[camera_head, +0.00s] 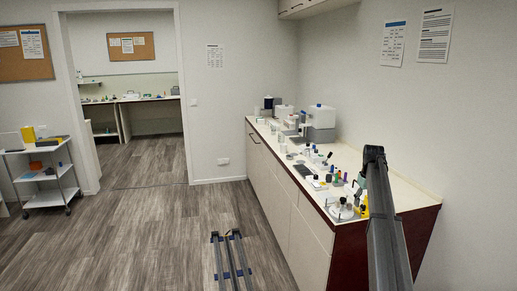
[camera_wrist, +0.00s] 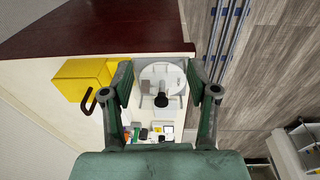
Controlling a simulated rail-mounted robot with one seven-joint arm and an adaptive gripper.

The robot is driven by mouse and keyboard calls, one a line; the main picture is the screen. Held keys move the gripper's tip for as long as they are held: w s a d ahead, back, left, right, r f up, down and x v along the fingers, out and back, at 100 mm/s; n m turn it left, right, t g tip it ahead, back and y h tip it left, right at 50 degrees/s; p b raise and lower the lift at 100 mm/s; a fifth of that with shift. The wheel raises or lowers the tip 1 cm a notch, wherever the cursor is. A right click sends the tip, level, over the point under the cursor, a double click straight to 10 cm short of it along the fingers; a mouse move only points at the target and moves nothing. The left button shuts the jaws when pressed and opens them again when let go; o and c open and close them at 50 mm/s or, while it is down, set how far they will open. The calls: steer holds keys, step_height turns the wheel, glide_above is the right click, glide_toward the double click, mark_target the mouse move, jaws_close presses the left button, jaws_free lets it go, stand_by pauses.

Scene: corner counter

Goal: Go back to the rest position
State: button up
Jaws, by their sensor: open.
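My gripper (camera_wrist: 159,78) hangs over the corner counter (camera_head: 412,185), near its dark red end. In the wrist view its two fingers are apart, with nothing held between them. Below, between the fingers, a round pale plate (camera_wrist: 147,74) lies on the counter with a black-topped object (camera_wrist: 161,100) on it. In the head view my dark arm rises at the right and hides part of the counter and most of the gripper.
A yellow bin (camera_wrist: 80,80) stands beside the left finger in the wrist view. Several small bottles and tools crowd the counter's near part; white machines (camera_head: 320,118) stand farther back. A white cart (camera_head: 45,175) is at far left. Floor between is clear around the rails (camera_head: 231,262).

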steer(key=s+a+f+m+g, duration=0.1)
steer(key=s+a+f, duration=0.4)
steer(key=s+f, duration=0.65)
steer(key=s+a+f+m+g, duration=0.1)
steer(key=s+a+f, duration=0.6)
steer(key=f, duration=0.7)
steer(key=s+a+f+m, duration=0.1)
steer(key=s+a+f, duration=0.3)
steer(key=s+f, duration=0.75)
steer(key=s+a+f+g, duration=0.2)
steer(key=s+f, duration=0.3)
steer(key=s, duration=0.9)
steer(key=s+a+f+g, duration=0.2)
steer(key=s+a+f, duration=0.3)
steer(key=s, duration=0.9)
steer(key=s+a+f+g, duration=0.2)
steer(key=s+a+f, duration=0.2)
steer(key=s, duration=1.1)
steer(key=shift+f+b, duration=0.35)
steer(key=shift+f, duration=0.6)
